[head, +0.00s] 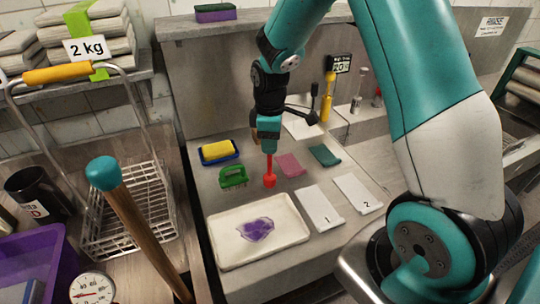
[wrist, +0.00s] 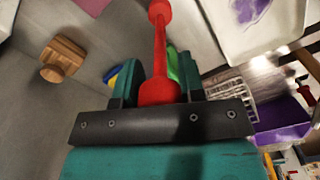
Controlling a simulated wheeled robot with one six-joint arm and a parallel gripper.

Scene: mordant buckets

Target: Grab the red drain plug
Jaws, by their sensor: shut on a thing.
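The red drain plug (head: 269,172) shows in the head view as a thin red stem with a wider red knob at its lower end. My gripper (head: 268,147) points down above the counter and is shut on the plug's upper end. In the wrist view the plug (wrist: 159,50) stands out from between the two teal fingers of my gripper (wrist: 158,90), with a rounded end at each side of its stem. I cannot tell whether its lower end touches the counter.
A white tray (head: 226,250) with a purple patch lies in front. A green brush (head: 232,176), a blue dish with a yellow sponge (head: 217,151), pink (head: 291,165) and green (head: 325,155) cloths, and cards numbered 1 (head: 319,208) and 2 (head: 357,193) lie around. A wire rack (head: 128,215) stands left.

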